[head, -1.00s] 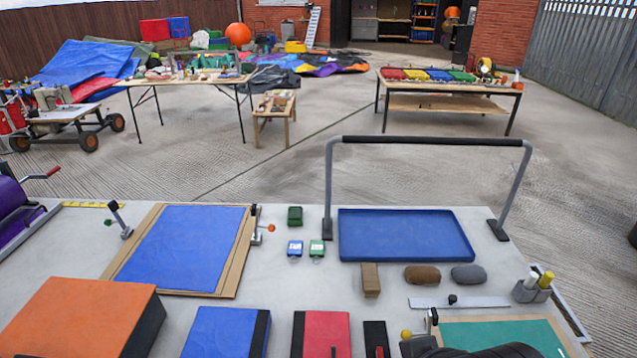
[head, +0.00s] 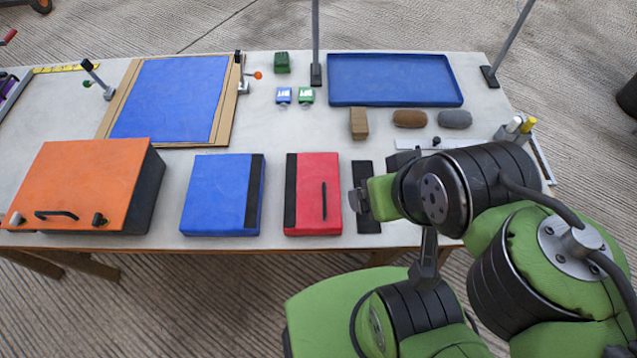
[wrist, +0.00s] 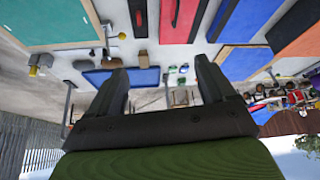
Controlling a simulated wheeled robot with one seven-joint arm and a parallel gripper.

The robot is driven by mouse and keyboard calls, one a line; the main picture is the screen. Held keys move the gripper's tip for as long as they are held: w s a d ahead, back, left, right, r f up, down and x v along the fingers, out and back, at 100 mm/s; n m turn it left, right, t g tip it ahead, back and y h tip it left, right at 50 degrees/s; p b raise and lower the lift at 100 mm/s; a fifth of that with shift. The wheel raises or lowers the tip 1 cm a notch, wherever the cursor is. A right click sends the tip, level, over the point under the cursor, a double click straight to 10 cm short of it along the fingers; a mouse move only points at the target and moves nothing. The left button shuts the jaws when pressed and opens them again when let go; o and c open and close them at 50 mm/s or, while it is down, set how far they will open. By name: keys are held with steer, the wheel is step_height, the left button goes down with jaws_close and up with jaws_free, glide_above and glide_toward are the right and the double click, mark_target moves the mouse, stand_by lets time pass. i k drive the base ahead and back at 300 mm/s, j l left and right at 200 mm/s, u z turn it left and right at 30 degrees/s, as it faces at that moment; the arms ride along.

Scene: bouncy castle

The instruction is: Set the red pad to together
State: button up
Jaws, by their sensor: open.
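The red pad (head: 308,180) lies flat near the front edge of the table, with a black strip along its left edge and a thin black bar, perhaps a handle, on its top. The blue pad (head: 215,190) lies to its left, with a black strip along its right edge. The two strips face each other across a narrow gap. My gripper (head: 358,203) is just right of the red pad, over a loose black strip (head: 369,170). In the wrist view my gripper (wrist: 160,80) is open and empty, with the red pad (wrist: 171,22) ahead of it.
An orange box (head: 85,185) stands left of the blue pad. Behind lie a blue sheet on a board (head: 175,100), a blue tray (head: 395,80), a wooden block (head: 358,124) and small blue and green pieces. A green mat (wrist: 45,20) shows in the wrist view.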

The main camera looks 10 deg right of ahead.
mark_target(313, 202)
steer(key=j+u, duration=0.2)
steer(key=u, duration=0.2)
steer(key=i+j+u, duration=0.1)
steer(key=u, duration=0.3)
steer(key=i+j+u, duration=0.1)
steer(key=u, duration=0.35)
